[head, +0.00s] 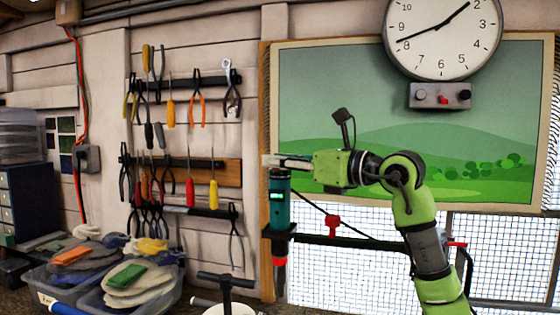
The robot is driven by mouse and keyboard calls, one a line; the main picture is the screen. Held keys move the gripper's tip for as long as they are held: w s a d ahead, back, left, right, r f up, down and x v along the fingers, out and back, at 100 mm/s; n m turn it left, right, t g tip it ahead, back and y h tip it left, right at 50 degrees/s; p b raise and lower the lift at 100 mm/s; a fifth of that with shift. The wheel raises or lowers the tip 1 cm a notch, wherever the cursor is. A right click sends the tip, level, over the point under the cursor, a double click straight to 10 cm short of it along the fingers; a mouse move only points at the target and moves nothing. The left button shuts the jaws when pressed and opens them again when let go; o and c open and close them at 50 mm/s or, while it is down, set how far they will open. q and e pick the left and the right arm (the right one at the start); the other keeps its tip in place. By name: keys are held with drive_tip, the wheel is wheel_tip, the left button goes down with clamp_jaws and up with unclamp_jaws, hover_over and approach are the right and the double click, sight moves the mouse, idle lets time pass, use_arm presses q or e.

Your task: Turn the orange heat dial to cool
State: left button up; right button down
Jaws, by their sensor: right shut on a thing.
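A teal heat tool (279,212) with a small lit display hangs upright, nozzle end down, at the centre of the head view. Its lower part is black and red. My right gripper (272,161) comes in from the right, with its fingers level across the tool's top end. The fingers are shut on the tool at that top end. I cannot make out an orange dial; the fingers cover the top end, so a dial there is hidden. My left gripper is out of view.
A black rail with a red clamp (333,224) runs behind the tool. A black T-handle (228,283) stands at the lower front. Bins of pads and cloths (130,288) are at lower left. Hand tools (190,190) hang on the wall. A clock (443,38) is above.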

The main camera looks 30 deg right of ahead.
drive_tip(key=shift+d+n+y, duration=0.1)
drive_tip(key=shift+n+y, duration=0.2)
drive_tip(key=shift+y, duration=0.2)
drive_tip(key=n+g+y+p, duration=0.1)
drive_tip(key=n+y+p, duration=0.1)
drive_tip(key=shift+r+g+y, duration=0.2)
drive_tip(key=shift+g+y, duration=0.2)
drive_tip(key=n+g+y+p, duration=0.5)
drive_tip(key=p, duration=0.2)
drive_tip(key=shift+r, duration=0.15)
drive_tip(key=shift+f+n+g+y+p, duration=0.3)
drive_tip(key=shift+n+g+y+p, duration=0.35)
drive_tip(key=shift+g+p, duration=0.4)
drive_tip(key=shift+f, duration=0.1)
drive_tip(key=c, duration=1.8)
unclamp_jaws()
drive_tip(key=shift+o, duration=0.2)
